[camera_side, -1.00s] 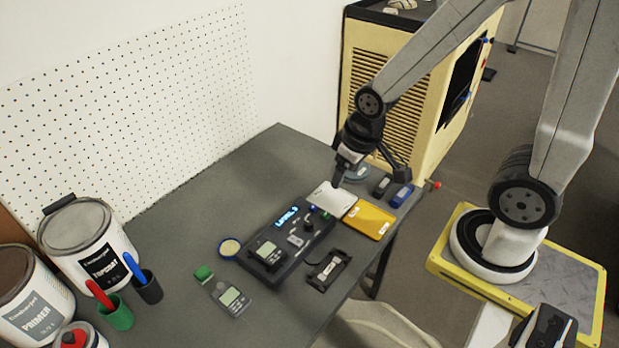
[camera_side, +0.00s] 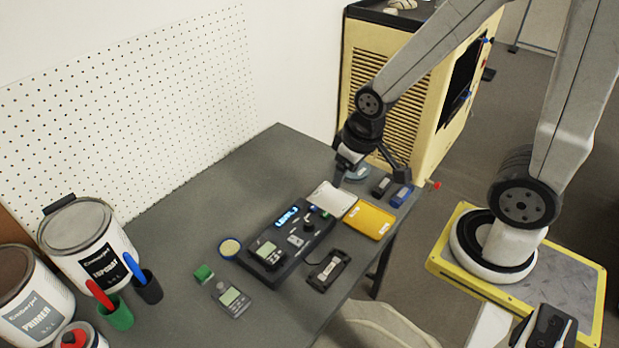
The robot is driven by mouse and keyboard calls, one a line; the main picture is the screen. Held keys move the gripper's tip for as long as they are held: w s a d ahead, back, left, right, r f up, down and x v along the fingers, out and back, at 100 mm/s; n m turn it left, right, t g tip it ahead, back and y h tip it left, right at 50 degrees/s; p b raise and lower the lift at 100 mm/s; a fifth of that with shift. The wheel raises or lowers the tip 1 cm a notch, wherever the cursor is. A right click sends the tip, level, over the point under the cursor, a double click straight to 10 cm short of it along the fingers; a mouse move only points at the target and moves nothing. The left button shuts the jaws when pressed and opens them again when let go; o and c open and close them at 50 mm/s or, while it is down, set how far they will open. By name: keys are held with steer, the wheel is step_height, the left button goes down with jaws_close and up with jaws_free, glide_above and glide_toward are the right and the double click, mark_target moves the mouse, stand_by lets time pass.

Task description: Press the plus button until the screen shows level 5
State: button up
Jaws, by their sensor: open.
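A dark console (camera_side: 268,276) sits on the grey table, with a screen (camera_side: 287,216) showing lit blue text that looks like "LEVEL" and a digit too small to read surely. Small buttons and a dark knob (camera_side: 309,226) are on its right part; I cannot tell which button is the plus. My gripper (camera_side: 339,181) points down behind and right of the console, over or near the far edge of a white panel. Its fingers look narrow here and it is open, with nothing seen in it. It appears apart from the console.
Paint cans (camera_side: 88,240) and pen cups (camera_side: 147,288) stand at left. The table's back middle is clear.

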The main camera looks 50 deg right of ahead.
jaws_close()
stand_by(1.5)
